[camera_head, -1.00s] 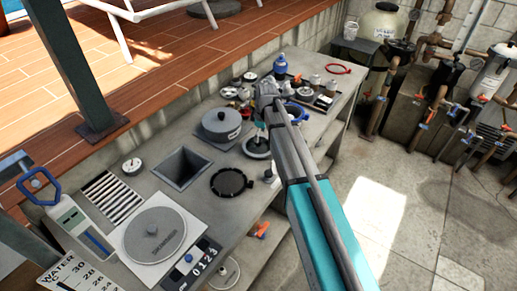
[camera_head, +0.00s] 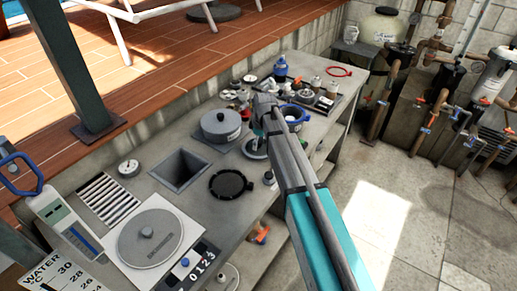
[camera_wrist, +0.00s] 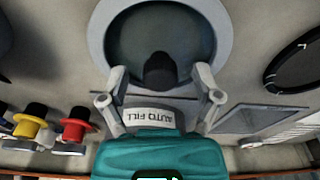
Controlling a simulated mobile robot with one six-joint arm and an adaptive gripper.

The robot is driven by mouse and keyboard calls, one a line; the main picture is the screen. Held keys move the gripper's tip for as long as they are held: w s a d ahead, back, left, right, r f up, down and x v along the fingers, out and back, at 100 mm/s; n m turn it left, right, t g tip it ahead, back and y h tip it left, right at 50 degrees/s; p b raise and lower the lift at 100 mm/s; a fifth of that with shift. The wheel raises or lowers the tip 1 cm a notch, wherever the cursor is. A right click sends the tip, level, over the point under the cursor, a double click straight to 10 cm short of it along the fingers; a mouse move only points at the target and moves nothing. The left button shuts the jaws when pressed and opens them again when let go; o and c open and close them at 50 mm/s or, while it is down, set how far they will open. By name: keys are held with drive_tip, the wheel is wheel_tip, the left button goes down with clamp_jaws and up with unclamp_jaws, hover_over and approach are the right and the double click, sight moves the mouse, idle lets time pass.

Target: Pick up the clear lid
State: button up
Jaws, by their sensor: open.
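The clear lid (camera_wrist: 125,40) shows in the wrist view as a dark see-through disc with a black knob (camera_wrist: 160,70), inside a pale grey ring labelled AUTO FILL. In the head view the lid (camera_head: 255,148) is a small disc on the counter, largely hidden by my arm. My gripper (camera_wrist: 160,98) is open above the ring's near side, its fingertips left and right of the knob's near end. Nothing is held. The gap in height between fingertips and knob is hard to tell.
A grey round lid (camera_head: 221,122) and a black ring (camera_head: 231,184) lie nearby on the counter. A square opening (camera_head: 180,170) is to the left. Small fittings and a blue bottle (camera_head: 280,68) crowd the back. Red and yellow pieces with black tops (camera_wrist: 30,120) show at the wrist view's left.

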clamp_jaws()
idle(0.4)
drive_tip(key=shift+r, duration=0.2)
drive_tip(key=shift+r+p, duration=0.75)
drive_tip(key=shift+p, duration=0.25)
drive_tip(key=s+d+r+p, duration=0.3)
drive_tip(key=s+r+p, duration=0.8)
drive_tip(key=s, duration=0.2)
drive_tip(key=shift+s+d, duration=0.15)
drive_tip(key=shift+s, duration=0.2)
